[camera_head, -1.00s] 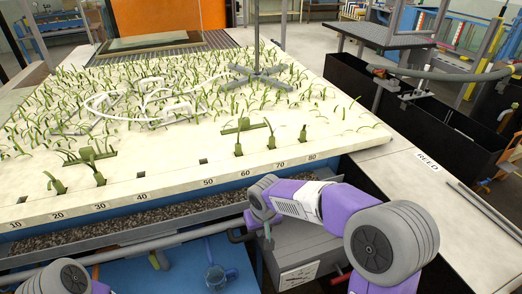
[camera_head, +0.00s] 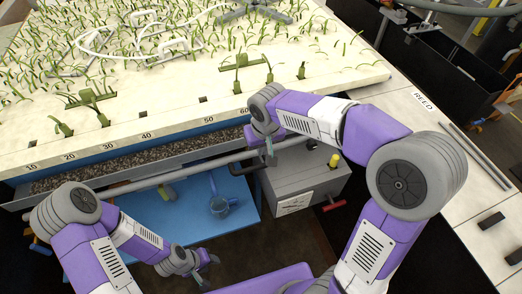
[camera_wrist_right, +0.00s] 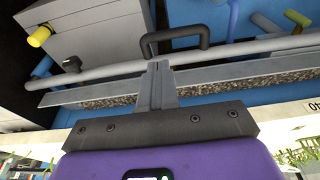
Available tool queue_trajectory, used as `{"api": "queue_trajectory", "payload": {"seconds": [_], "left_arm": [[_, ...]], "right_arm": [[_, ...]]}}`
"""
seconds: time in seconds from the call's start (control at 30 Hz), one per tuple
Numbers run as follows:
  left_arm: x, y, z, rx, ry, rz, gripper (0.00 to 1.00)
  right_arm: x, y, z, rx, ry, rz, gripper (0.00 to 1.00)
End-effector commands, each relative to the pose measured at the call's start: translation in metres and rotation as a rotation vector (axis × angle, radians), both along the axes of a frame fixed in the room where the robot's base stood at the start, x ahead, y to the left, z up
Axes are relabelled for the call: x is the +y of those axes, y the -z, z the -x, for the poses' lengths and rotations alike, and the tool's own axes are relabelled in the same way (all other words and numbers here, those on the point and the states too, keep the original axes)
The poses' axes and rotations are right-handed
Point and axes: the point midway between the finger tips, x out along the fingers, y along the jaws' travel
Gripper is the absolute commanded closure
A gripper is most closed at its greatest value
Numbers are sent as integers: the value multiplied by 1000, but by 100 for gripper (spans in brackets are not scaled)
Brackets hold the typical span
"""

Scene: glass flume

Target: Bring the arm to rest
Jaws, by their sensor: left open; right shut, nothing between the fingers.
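My right arm, purple and grey, reaches in from the right in the head view. Its gripper (camera_head: 270,152) hangs in front of the flume's front edge, above the grey pipe and near the grey box. In the right wrist view the right gripper's fingers (camera_wrist_right: 157,85) are together with nothing between them. The pipe and a black handle show beyond them. My left arm is folded low at the left in the head view. Its gripper (camera_head: 205,272) is small there, open and empty, over the dark floor in front of the blue surface.
The flume's sand bed (camera_head: 150,95) with green plants fills the back. A grey pipe (camera_head: 130,186) runs along its front. A pale ledge (camera_head: 440,130) is at right.

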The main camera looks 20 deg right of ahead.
Motion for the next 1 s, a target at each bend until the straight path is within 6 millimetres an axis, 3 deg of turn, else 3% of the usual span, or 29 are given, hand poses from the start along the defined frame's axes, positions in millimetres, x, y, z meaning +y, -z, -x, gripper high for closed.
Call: {"api": "queue_trajectory", "payload": {"seconds": [0.1, 0.23, 0.47, 0.57, 0.67, 0.77, 0.9, 1.0], "left_arm": [[0, -6, 0, 0, 0, 0, 57], [0, -8, 0, 0, 0, 0, 57], [0, -7, 0, 0, 0, 0, 57], [0, -7, 0, 0, 0, 0, 57], [0, -7, 0, 0, 0, 0, 57], [0, -7, 0, 0, 0, 0, 57], [0, -7, 0, 0, 0, 0, 57], [0, -7, 0, 0, 0, 0, 57]], "right_arm": [[0, -19, 3, -3, 0, 0, 100], [0, -27, 5, -2, 0, 0, 100], [0, -28, 5, -1, -1, -1, 100], [3, -15, 5, 12, -8, -9, 100], [11, 24, 4, 46, -26, -43, 100], [23, 88, 11, 96, -41, -111, 100], [38, 185, 41, 158, -14, -231, 100], [44, 243, 74, 189, 40, -304, 100]]}}
